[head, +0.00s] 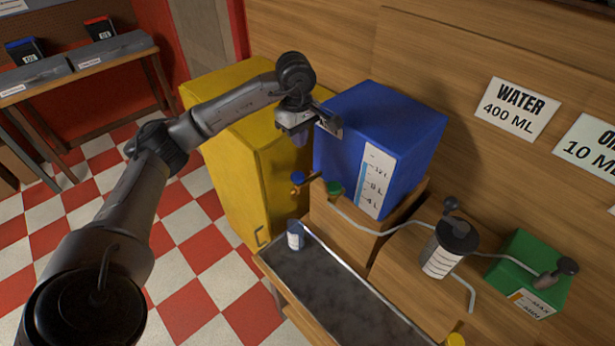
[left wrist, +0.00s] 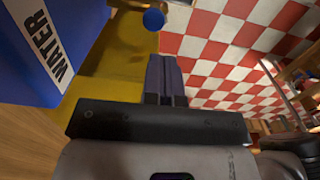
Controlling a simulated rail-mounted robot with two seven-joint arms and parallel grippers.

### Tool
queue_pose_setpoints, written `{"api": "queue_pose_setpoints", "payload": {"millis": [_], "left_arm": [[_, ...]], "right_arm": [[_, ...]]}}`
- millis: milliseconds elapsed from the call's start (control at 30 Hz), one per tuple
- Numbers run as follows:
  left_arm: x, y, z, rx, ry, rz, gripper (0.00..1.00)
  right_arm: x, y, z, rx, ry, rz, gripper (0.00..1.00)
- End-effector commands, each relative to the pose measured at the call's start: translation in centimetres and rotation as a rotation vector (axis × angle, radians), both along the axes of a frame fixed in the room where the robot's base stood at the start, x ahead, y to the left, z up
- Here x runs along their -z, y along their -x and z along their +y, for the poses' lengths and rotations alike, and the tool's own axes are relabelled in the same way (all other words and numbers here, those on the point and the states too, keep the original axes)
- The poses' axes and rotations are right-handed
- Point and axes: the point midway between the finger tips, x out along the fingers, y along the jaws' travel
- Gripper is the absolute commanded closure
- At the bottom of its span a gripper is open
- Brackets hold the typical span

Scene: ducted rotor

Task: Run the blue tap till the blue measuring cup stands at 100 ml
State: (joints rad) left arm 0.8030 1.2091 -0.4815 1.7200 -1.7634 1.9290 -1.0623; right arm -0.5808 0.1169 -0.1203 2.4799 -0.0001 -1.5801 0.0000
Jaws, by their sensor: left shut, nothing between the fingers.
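The blue tap (head: 297,178) has a round blue knob and sticks out from the front of the blue water tank (head: 395,125). Its knob also shows in the left wrist view (left wrist: 153,19), just beyond my fingertips. The blue measuring cup (head: 294,236) stands upright on the dark tray, below the tap; its level cannot be read. My left gripper (head: 300,142) is shut and empty, above the tap and beside the tank, apart from the knob as far as I can tell. Its closed fingers show in the left wrist view (left wrist: 165,75). My right gripper is not in view.
A green knob (head: 334,187) sits beside the blue one. The dark tray (head: 340,292) runs along the front. A yellow cabinet (head: 275,190) stands behind and left. A black-topped cylinder (head: 450,247) with a pipe and a green box (head: 530,265) stand right. Signs read "WATER 400 ML" (head: 515,108).

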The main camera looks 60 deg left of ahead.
Motion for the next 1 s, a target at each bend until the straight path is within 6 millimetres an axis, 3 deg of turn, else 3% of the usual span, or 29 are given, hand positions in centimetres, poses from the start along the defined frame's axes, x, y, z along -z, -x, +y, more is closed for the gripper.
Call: {"api": "queue_pose_setpoints", "payload": {"millis": [567, 767, 1000], "left_arm": [[0.0, 0.3, 0.7, -0.006, -0.022, 0.016, 1.0], [2.6, 0.4, 0.7, -0.006, -0.022, 0.019, 1.0], [7.1, 0.4, 0.7, -0.007, -0.021, 0.02, 1.0]], "right_arm": [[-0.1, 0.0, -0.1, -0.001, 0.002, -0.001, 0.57], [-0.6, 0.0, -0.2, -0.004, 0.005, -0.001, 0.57], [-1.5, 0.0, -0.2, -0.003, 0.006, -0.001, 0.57]]}}
